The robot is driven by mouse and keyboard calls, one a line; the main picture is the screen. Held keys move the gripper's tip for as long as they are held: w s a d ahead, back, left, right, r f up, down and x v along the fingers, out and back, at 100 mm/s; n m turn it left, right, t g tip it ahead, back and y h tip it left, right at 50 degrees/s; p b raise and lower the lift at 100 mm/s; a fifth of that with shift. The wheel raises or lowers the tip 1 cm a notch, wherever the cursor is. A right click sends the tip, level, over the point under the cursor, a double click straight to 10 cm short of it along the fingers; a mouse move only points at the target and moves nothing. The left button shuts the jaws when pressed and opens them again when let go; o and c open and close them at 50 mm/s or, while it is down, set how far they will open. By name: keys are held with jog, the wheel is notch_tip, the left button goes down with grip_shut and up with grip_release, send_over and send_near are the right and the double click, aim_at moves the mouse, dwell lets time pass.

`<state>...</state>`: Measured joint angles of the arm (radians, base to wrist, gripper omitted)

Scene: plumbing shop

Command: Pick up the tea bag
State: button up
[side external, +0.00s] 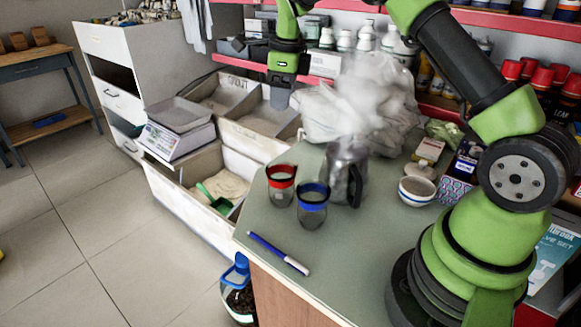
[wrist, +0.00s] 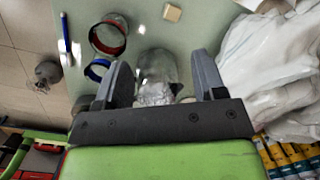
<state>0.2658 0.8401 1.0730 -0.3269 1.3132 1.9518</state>
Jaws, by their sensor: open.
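A small beige square, which looks like the tea bag (wrist: 172,12), lies flat on the grey-green counter near the top edge of the wrist view. I cannot make it out in the side view. My gripper (wrist: 163,72) is open and empty, with its two fingers apart. In the wrist view the beige square is beyond the fingertips and apart from them. In the side view my gripper (side external: 280,98) hangs high at the counter's far left, near the bins.
A steaming glass kettle (side external: 345,175) stands mid-counter, beside red-rimmed (side external: 281,187) and blue-rimmed (side external: 312,207) glasses. A blue pen (side external: 278,252) lies near the front edge. A white bowl (side external: 416,191) is right of the kettle. Plastic bags (side external: 335,115) crowd the back.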

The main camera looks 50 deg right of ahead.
jog(key=d+f+m, duration=0.1)
jog(key=f+m, duration=0.1)
jog(key=f, duration=0.2)
jog(key=d+f+m+g, duration=0.1)
jog(key=f+m, duration=0.1)
jog(key=f, duration=0.3)
jog(key=w+d+f+m, duration=0.1)
jog(key=f+m, duration=0.1)
jog(key=f, duration=0.2)
jog(key=shift+d+f, duration=0.35)
jog(key=f, duration=0.4)
jog(key=s+f, duration=0.1)
jog(key=shift+a+f, duration=0.15)
jog(key=shift+f, duration=0.25)
jog(key=shift+w, duration=0.1)
jog(key=shift+c, duration=0.2)
jog(key=c, duration=1)
